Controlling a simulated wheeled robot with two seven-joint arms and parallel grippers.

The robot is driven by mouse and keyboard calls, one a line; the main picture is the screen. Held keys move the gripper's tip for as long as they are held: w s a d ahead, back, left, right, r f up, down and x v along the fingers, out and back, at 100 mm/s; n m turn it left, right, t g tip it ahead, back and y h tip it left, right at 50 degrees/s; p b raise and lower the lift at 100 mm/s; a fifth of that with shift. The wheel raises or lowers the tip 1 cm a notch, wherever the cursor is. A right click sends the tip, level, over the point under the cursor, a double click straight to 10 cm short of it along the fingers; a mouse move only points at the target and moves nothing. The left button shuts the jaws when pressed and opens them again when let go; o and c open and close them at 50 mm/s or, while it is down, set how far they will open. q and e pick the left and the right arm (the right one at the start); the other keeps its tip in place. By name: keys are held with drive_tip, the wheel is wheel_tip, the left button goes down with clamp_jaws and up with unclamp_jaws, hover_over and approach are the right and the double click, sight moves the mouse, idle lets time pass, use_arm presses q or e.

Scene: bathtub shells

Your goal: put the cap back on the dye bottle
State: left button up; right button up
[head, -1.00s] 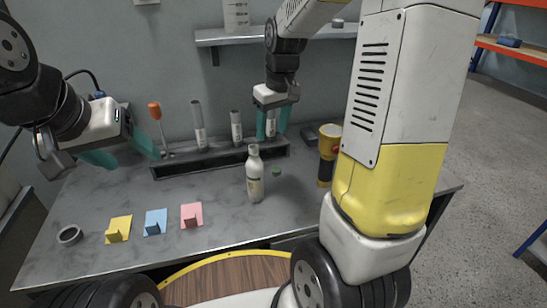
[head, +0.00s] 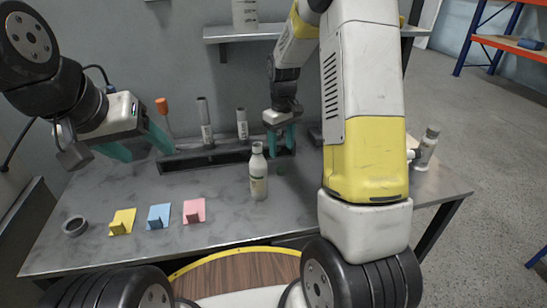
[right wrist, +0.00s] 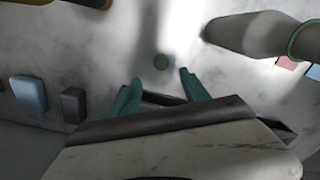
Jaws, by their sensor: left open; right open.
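The white dye bottle (head: 259,184) stands upright on the grey table; its top shows no green cap. It also shows in the right wrist view (right wrist: 248,33). My left gripper (head: 143,150) is open and empty over the table's left part.
A dark rack (head: 172,166) with upright tubes runs along the back. Yellow, blue and pink cards (head: 193,212) and a grey ring (head: 75,226) lie front left. Another bottle (head: 427,150) stands far right. My right arm hides part of the table's right side.

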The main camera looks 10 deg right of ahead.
sight(281, 168)
drive_tip(key=shift+s+a+f, duration=0.1)
drive_tip(key=shift+f, duration=1.85)
drive_tip(key=shift+s+f, duration=0.1)
drive_tip(key=shift+f, duration=1.85)
clamp_jaws()
